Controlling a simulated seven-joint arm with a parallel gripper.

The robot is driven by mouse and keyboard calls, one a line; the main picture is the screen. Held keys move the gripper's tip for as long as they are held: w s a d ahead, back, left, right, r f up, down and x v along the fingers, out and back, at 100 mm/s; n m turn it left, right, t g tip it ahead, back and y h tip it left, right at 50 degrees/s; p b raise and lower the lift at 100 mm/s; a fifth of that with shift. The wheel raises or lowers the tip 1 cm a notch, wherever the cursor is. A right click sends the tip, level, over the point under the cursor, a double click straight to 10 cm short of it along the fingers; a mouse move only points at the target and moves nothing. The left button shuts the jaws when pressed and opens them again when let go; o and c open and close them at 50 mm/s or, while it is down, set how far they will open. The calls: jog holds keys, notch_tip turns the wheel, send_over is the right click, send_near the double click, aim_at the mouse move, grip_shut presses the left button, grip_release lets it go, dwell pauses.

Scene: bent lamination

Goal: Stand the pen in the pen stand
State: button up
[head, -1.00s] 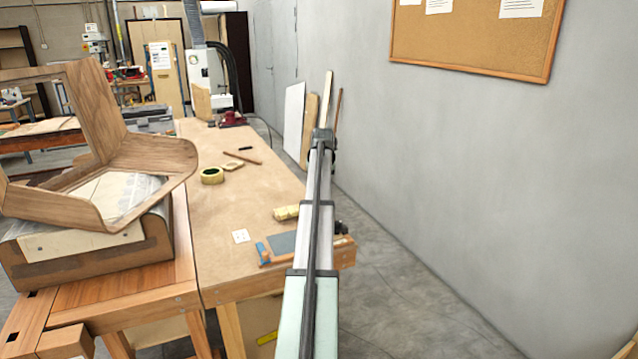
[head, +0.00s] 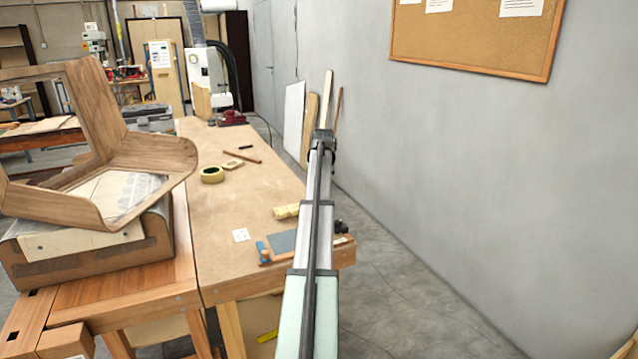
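No pen or pen stand can be made out for certain in the head view. A short dark stick (head: 245,148), too small to identify, lies flat towards the back of the workbench (head: 215,218). A hollow yellow-green ring with a dark inside (head: 212,174), which looks like a tape roll, lies left of the bench's middle. My arm reaches forward along the bench's right edge. The dark end of my arm (head: 323,142) shows from behind, beyond the bench edge in the picture and apart from both items. Its fingers cannot be made out, nor whether it holds anything.
A brown stick (head: 242,156) and a small wood piece (head: 233,165) lie near the ring. A pale block (head: 286,211), white card (head: 241,235), grey sheet (head: 282,242) and blue-handled tool (head: 263,252) lie nearer. A bent wooden form (head: 150,150) stands left. A wall bounds the right.

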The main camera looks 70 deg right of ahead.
jog(key=shift+f, duration=0.25)
dwell(0.7)
jog(key=o, duration=1)
jog(key=shift+o, duration=0.6)
jog(key=shift+r, duration=2.95)
jog(key=shift+w, duration=0.1)
